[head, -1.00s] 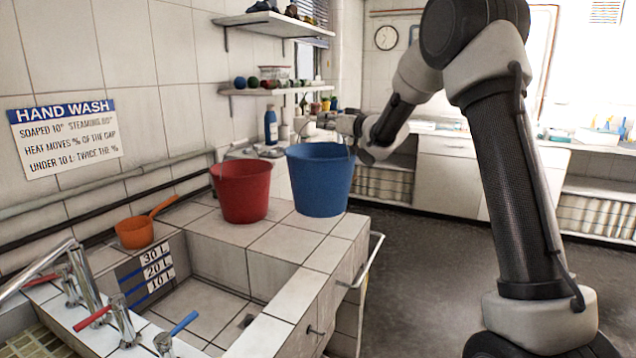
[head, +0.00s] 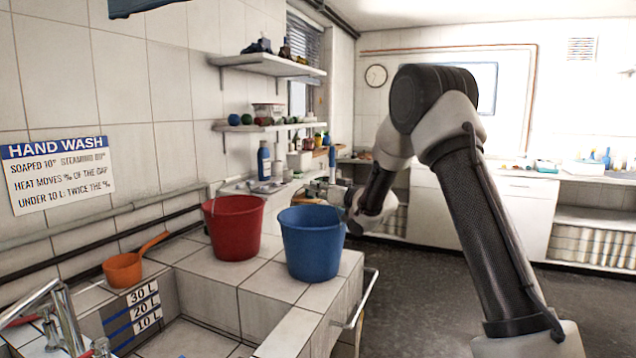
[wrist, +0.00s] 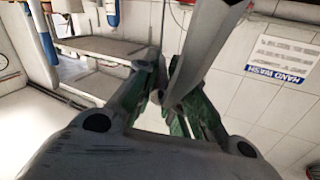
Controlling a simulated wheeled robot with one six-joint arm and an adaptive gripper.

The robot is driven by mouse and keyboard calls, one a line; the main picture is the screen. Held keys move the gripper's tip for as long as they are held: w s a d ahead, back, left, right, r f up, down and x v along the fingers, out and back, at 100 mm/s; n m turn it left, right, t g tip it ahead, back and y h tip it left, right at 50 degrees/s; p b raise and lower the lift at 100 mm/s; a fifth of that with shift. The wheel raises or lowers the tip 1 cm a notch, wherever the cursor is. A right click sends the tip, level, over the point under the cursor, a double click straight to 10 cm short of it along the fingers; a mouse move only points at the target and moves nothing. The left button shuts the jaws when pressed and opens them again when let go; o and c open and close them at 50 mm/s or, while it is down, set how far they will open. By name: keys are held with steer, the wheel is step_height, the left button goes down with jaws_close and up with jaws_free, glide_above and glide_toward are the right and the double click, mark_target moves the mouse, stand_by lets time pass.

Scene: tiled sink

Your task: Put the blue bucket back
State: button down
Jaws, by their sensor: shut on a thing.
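The blue bucket (head: 311,246) is upright at the right end of the tiled counter, right of the red bucket (head: 233,230). Its base looks level with the tiles, though I cannot tell for certain that it rests on them. My gripper (head: 342,192) is at the bucket's upper right side, partly hidden behind the rim. In the wrist view, the green-padded fingers of my gripper (wrist: 172,108) are closed around a pale grey bar (wrist: 205,50), which looks like the bucket's handle.
An orange scoop (head: 124,270) lies left of the red bucket, beside the sink basin. A metal rail (head: 362,300) runs along the counter's right side. Wall shelves (head: 262,127) hold small items above. The dark floor to the right is clear.

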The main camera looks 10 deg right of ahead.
steer(key=shift+r, duration=0.25)
steer(key=c, duration=1.8)
jaws_free()
steer(key=shift+f, duration=0.35)
steer(key=shift+c, duration=0.2)
steer(key=o, duration=0.3)
steer(key=shift+o, duration=0.3)
steer(key=v, duration=1.2)
steer(key=s+d+r+m+g+h, duration=0.25)
steer(key=s+d+h, duration=0.25)
steer(key=s, duration=0.4)
steer(key=s+d+r+m+g+h, duration=0.1)
steer(key=s+d+r+g+h, duration=0.15)
steer(key=s+d+h, duration=0.5)
steer(key=s+a+f+g+y, duration=0.1)
steer(key=s+a+f+g, duration=0.1)
steer(key=s, duration=1.2)
steer(key=s+a+f+g+y, duration=0.1)
steer(key=s+f+g+y, duration=0.1)
steer(key=s, duration=1.2)
steer(key=shift+a+f+g, duration=0.4)
steer(key=shift+f+g, duration=0.1)
steer(key=shift+g, duration=0.6)
